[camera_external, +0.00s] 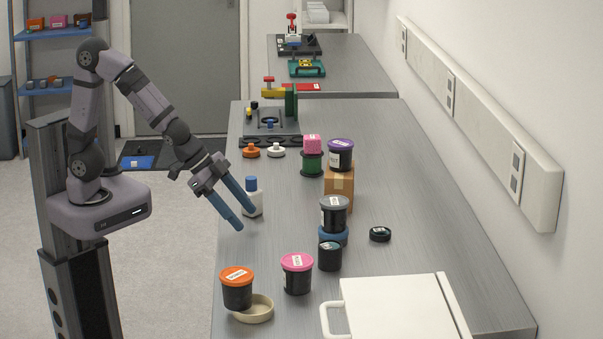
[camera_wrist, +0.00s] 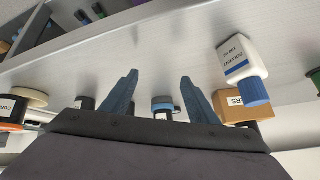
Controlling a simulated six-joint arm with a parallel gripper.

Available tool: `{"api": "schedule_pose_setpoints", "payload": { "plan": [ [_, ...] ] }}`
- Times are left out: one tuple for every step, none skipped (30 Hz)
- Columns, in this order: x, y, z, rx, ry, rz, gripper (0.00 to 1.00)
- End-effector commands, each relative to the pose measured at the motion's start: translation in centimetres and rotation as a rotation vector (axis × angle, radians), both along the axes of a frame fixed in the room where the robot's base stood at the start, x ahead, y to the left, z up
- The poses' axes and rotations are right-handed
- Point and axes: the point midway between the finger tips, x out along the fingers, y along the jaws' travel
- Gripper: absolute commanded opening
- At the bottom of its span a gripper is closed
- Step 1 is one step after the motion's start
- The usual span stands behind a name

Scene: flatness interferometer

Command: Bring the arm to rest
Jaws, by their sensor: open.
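My gripper (camera_external: 247,218) is open and empty, held out over the left edge of the bench, fingers angled down to the right. In the wrist view its two blue fingers (camera_wrist: 160,78) stand apart with nothing gripped between them. A white solvent bottle with a blue cap (camera_external: 253,198) stands on the bench close by, partly behind a finger. In the wrist view the bottle (camera_wrist: 236,60) appears upside down, to the right of both fingers and apart from them.
An orange-lidded jar (camera_external: 237,290) by a beige dish (camera_external: 254,310), a pink-lidded jar (camera_external: 297,274) and stacked dark jars (camera_external: 333,215) stand nearby. A cardboard box (camera_external: 339,184) carries a purple-lidded jar (camera_external: 341,153). A white panel (camera_external: 400,305) lies at the front.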

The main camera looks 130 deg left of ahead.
Motion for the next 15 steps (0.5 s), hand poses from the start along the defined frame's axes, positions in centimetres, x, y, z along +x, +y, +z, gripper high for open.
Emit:
{"api": "schedule_pose_setpoints", "payload": {
  "plan": [
    [-0.8, -3.4, -0.4, -0.032, 0.068, -0.041, 0.54],
    [-1.5, -5.1, -0.9, -0.051, 0.111, -0.059, 0.54],
    [-2.5, -7.3, -1.4, -0.077, 0.165, -0.083, 0.54],
    [-3.3, -8.9, -1.8, -0.096, 0.206, -0.101, 0.54],
    [-4.2, -10.4, -2.1, -0.113, 0.246, -0.121, 0.54],
    [-5.4, -12.3, -2.4, -0.136, 0.296, -0.147, 0.54],
    [-6.3, -13.6, -2.7, -0.152, 0.334, -0.167, 0.54],
    [-7.2, -14.9, -2.8, -0.168, 0.367, -0.184, 0.54],
    [-8.5, -16.4, -3.0, -0.188, 0.412, -0.209, 0.54],
    [-9.3, -17.4, -3.1, -0.201, 0.442, -0.227, 0.54],
    [-10.1, -18.3, -3.1, -0.212, 0.470, -0.244, 0.54],
    [-11.2, -19.3, -3.2, -0.227, 0.504, -0.262, 0.54],
    [-11.8, -20.0, -3.2, -0.237, 0.525, -0.273, 0.54],
    [-12.4, -20.6, -3.2, -0.245, 0.544, -0.286, 0.54],
    [-13.1, -21.2, -3.2, -0.255, 0.565, -0.297, 0.54]
  ]
}}
